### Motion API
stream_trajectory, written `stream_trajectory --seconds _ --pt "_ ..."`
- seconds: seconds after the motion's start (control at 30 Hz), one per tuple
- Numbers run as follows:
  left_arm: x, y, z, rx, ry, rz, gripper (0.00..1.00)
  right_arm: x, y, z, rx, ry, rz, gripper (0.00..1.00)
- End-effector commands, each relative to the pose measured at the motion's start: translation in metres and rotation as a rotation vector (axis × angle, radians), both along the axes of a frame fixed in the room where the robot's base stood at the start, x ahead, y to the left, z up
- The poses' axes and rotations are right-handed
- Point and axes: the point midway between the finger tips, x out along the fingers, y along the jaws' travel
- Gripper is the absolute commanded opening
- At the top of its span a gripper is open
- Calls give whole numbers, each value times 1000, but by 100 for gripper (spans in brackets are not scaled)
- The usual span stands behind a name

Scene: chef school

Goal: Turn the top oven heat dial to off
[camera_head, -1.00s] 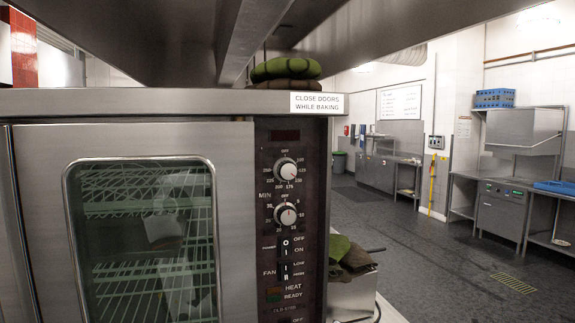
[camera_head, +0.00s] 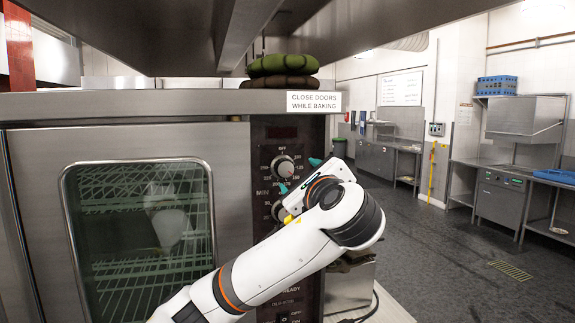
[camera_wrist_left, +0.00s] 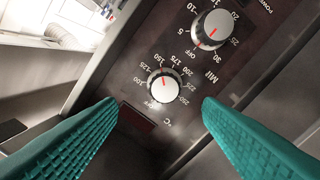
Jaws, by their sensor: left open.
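The top heat dial (camera_head: 283,167) is a round silver-white knob on the dark oven control panel, with OFF printed above it. It also shows, upside down, in the left wrist view (camera_wrist_left: 163,86), marked °C. Its red pointer line appears to face the temperature numbers rather than OFF. My left gripper (camera_head: 299,175) is open, with teal fingers apart in front of the panel beside this dial. In the wrist view the fingers (camera_wrist_left: 160,106) stand either side of it, apparently not touching. The minute dial (camera_wrist_left: 212,28) lies beyond it. My right gripper is not in view.
The oven's glass door (camera_head: 140,235) is left of the panel. Green and brown folded mitts (camera_head: 281,70) lie on the oven top (camera_head: 160,103). A steel shelf (camera_head: 150,35) hangs above. Open floor (camera_head: 450,250) lies to the right.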

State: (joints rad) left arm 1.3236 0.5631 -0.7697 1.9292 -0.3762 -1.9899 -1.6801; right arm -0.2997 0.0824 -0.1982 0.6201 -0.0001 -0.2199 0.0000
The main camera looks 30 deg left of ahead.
Motion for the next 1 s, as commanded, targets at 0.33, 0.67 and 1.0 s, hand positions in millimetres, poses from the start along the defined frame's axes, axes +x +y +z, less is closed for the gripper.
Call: stream_trajectory --seconds 0.33,0.67,1.0 --pt "35 48 0 -10 13 15 60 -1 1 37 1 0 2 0" --pt "52 67 -4 -11 9 10 60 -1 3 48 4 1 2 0" --pt "52 67 -5 -11 8 11 44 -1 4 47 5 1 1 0"
